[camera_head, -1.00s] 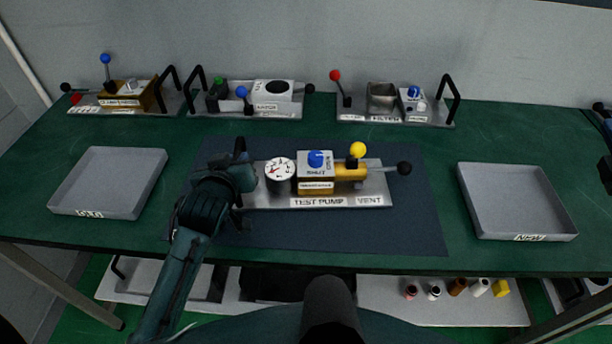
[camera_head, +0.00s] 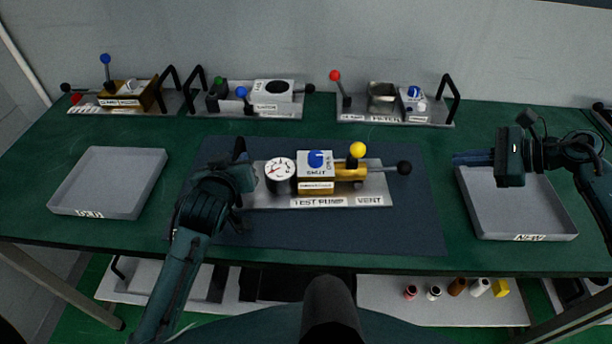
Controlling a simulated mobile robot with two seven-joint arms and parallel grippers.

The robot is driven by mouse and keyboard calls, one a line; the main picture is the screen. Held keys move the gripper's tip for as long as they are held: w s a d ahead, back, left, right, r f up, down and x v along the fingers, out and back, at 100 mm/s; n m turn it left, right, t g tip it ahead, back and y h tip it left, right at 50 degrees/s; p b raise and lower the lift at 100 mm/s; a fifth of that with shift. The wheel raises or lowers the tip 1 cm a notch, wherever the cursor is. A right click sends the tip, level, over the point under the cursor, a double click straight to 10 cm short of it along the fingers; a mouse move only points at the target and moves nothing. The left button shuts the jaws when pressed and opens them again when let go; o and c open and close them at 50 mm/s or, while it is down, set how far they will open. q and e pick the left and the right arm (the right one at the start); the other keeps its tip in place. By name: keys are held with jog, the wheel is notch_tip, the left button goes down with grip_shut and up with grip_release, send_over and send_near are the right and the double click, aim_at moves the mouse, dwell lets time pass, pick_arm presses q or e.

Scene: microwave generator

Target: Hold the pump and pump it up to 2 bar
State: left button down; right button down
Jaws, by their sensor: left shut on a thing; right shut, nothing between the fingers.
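The test pump (camera_head: 320,202) lies on the dark mat in the middle of the table. It carries a round white gauge (camera_head: 280,168) with a red needle too small to read. Beside it are a block with a blue knob (camera_head: 316,159), a yellow-ball lever (camera_head: 357,150) standing up, and a rod ending in a black ball (camera_head: 404,168). My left gripper (camera_head: 240,178) is shut at the pump's left end; the part it grips is hidden. My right gripper (camera_head: 470,158) is shut and empty, above the tray at the right, to the right of the black ball.
A grey tray marked OLD (camera_head: 108,182) stands at left, and one marked NEW (camera_head: 520,210) at right. Several fixtures with levers and handles (camera_head: 395,102) line the back edge. A shelf below (camera_head: 440,300) holds small coloured parts. The dark mat's front (camera_head: 330,235) is clear.

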aim_at(411, 166)
jog(key=x, duration=0.3)
jog(key=f+x, duration=0.1)
jog(key=x, duration=0.2)
jog(key=d+x, duration=0.1)
jog(key=x, duration=0.2)
jog(key=shift+s+a+f, duration=0.1)
jog(key=shift+a+f, duration=0.15)
jog(key=shift+f, duration=0.2)
jog(key=shift+a, duration=0.15)
dwell(1.4)
jog(key=shift+a, duration=0.65)
jog(key=shift+a+r, duration=0.1)
jog(key=shift+a, duration=0.05)
jog(key=shift+s+a, duration=0.15)
jog(key=shift+a, duration=1.25)
